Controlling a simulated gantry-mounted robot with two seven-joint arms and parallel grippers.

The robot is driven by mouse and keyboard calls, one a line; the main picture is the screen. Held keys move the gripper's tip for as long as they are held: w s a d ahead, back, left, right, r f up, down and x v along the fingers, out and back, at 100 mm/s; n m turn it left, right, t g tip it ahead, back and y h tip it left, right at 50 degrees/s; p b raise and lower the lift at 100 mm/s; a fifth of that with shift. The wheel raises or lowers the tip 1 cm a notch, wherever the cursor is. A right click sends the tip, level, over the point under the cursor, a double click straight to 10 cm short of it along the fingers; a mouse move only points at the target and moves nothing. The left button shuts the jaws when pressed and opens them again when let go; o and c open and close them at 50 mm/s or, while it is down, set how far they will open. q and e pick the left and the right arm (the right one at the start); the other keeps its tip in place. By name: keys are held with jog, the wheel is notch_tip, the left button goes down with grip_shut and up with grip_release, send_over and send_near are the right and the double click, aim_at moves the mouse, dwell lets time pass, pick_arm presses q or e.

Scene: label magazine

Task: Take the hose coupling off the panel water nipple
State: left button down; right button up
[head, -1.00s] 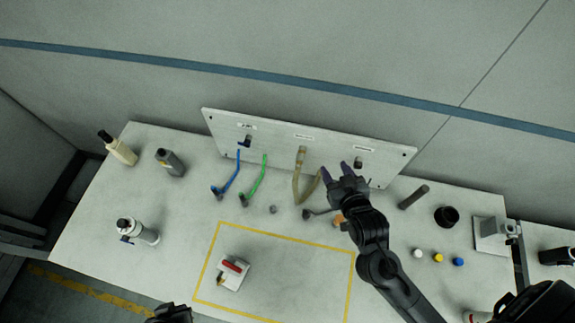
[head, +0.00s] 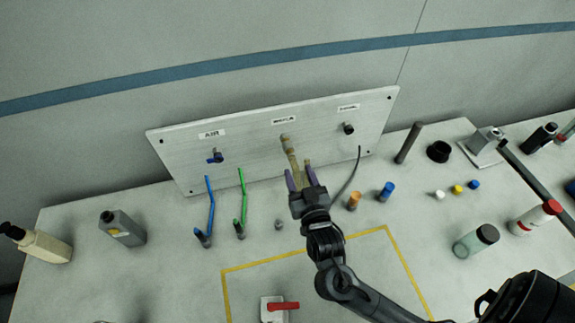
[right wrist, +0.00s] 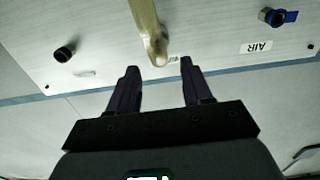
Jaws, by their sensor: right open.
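A tan hose (head: 294,160) hangs from a coupling (head: 285,141) on the middle fitting of the pale panel (head: 240,155), under a label too small to read surely. The nipple inside is hidden. My right gripper (head: 300,178) is open and empty, its two purple-tipped fingers pointing at the panel just below the coupling, on either side of the hose in the picture. In the right wrist view, the hose (right wrist: 148,32) comes down between the open fingers (right wrist: 158,72), apparently touching neither. My left gripper is not in view.
A blue-handled air fitting (head: 215,156) is left on the panel and a dark nipple (head: 348,128) right. Blue (head: 210,203) and green (head: 241,200) hoses stand left of my gripper. An orange-topped cylinder (head: 353,201) and a blue-topped one (head: 386,191) stand close right.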

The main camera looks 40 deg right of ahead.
aim_at(292, 156)
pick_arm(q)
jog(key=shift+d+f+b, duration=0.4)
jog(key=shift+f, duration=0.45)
pick_arm(e)
jog(key=shift+w+d+f, duration=0.15)
jog(key=shift+d+f, duration=0.05)
jog(key=shift+f, duration=0.25)
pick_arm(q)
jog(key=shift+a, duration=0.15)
pick_arm(e)
jog(key=shift+a, duration=0.15)
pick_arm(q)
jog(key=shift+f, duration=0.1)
pick_arm(e)
jog(key=shift+w, duration=0.15)
